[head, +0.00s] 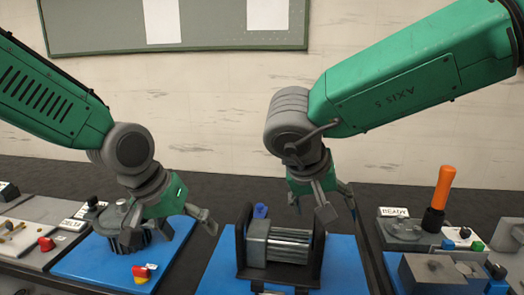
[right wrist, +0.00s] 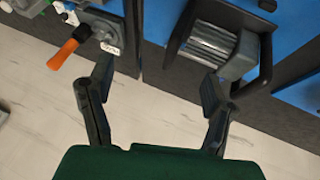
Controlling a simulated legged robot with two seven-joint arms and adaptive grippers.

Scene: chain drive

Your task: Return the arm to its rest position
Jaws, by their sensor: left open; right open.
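My left gripper (head: 168,226) is open in the head view, its fingers spread over the left blue mat (head: 72,270). A dark ridged round part (head: 112,240) stands just behind one finger; I cannot tell whether they touch. My right gripper (head: 325,208) hangs beside and behind a black-sided fixture (head: 244,235) that holds a grey metal block with rods (head: 283,243). In the right wrist view my right gripper (right wrist: 157,85) is open and empty. There the fixture (right wrist: 175,35) lies beyond the right finger, and nothing is between the fingers.
An orange-handled tool (head: 444,188) stands at the right by a "READY" sign (head: 394,212); its handle also shows in the right wrist view (right wrist: 63,53). A grey box (head: 418,275) is at the front right. Space above the bench is open.

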